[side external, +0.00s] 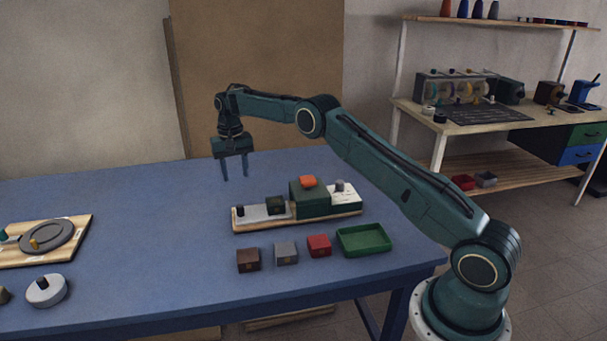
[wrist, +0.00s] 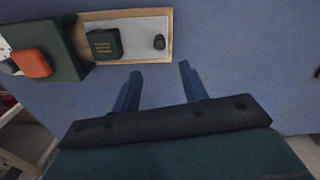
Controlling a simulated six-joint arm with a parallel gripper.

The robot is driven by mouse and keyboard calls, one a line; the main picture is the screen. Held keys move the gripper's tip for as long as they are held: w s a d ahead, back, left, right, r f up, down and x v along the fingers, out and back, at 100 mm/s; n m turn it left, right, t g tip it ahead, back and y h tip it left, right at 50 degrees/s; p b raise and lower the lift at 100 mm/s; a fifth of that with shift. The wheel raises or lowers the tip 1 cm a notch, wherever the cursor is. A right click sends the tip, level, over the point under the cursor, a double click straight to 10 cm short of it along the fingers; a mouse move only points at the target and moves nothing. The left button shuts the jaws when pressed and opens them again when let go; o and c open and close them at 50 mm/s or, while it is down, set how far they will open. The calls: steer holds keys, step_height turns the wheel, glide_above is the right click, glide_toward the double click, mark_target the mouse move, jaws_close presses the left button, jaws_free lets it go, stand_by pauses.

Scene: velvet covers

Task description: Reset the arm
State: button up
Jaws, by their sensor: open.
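My gripper (side external: 234,170) hangs from the teal arm above the back middle of the blue table (side external: 150,195), fingers pointing down. The fingers stand apart with nothing between them. In the wrist view my gripper (wrist: 160,82) is also open and empty, with bare blue tabletop under it. A wooden board (side external: 298,223) lies on the table to the right of the fingers. It carries a grey plate with a dark knob (side external: 240,211), a dark box (side external: 276,205), a green block (side external: 309,199) with an orange piece (side external: 307,181) on top, and a white part (side external: 343,194).
In front of the board stand a brown box (side external: 249,260), a grey box (side external: 286,253), a red box (side external: 319,245) and a green tray (side external: 363,240). At the left lie a board with a grey disc (side external: 47,237) and a white round part (side external: 47,291). The table's back left is clear.

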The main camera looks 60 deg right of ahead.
steer(key=shift+r, duration=0.45)
steer(key=shift+r, duration=0.15)
steer(key=s+a+r+n+t, duration=0.15)
steer(key=s+a+r, duration=0.35)
steer(key=s+r, duration=0.5)
steer(key=s+a+r+n+t, duration=0.15)
steer(key=s+a+r, duration=0.25)
steer(key=s+r, duration=0.7)
steer(key=s+a+f+n+t, duration=0.1)
steer(key=s+a+n, duration=0.1)
steer(key=s, duration=1)
steer(key=s+a+f+n+t, duration=0.1)
steer(key=s+a+f, duration=0.1)
steer(key=s, duration=1.1)
steer(key=shift+s+a+n+t, duration=0.15)
steer(key=shift+a+n+t, duration=0.15)
steer(key=shift+a+n, duration=0.1)
